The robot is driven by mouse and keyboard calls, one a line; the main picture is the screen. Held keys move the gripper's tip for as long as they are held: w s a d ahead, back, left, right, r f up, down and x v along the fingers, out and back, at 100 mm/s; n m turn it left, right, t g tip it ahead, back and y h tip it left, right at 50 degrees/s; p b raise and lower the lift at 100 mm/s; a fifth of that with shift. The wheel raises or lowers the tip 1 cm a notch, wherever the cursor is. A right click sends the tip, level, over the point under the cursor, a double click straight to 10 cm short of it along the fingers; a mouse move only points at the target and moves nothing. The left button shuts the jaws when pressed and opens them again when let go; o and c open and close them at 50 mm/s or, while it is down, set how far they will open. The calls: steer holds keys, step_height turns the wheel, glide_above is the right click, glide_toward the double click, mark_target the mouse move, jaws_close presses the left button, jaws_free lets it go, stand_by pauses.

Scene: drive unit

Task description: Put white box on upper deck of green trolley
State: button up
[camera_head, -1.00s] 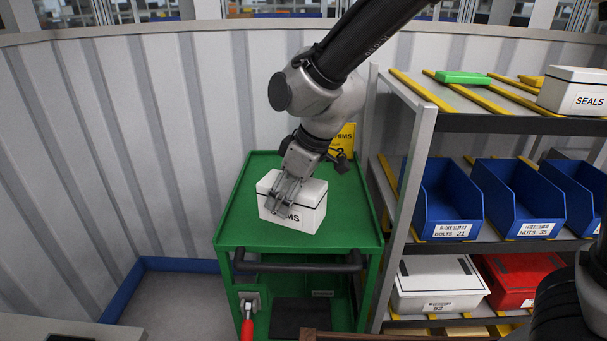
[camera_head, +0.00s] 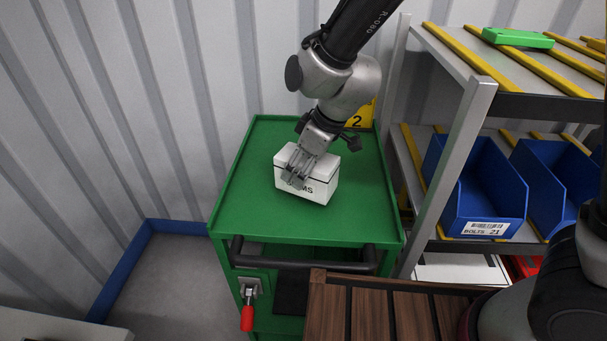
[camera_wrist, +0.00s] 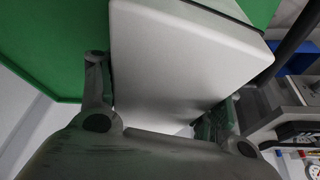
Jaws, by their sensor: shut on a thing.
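The white box (camera_head: 321,186), with black lettering partly covered by my fingers, is at the middle of the green trolley's upper deck (camera_head: 262,218). My gripper (camera_head: 297,178) is shut on it from above, with fingers on its near left part. The box looks slightly turned against the deck's edges. I cannot tell whether its base touches the deck or is just above it. In the wrist view the box (camera_wrist: 180,60) fills the space between my two fingers (camera_wrist: 160,110), with green deck beyond.
A shelf rack stands right of the trolley, with blue bins (camera_head: 485,190) and a green item (camera_head: 518,38) on top. A yellow sign (camera_head: 362,116) is behind the trolley. The trolley has a black handle (camera_head: 300,262) and a red-handled clamp (camera_head: 247,316). Much of the deck is clear.

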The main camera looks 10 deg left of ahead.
mark_target(322, 162)
steer(key=shift+f, duration=1.4)
steer(key=o, duration=1.8)
steer(key=shift+f, duration=0.1)
steer(key=v, duration=1.2)
steer(key=shift+s, duration=0.1)
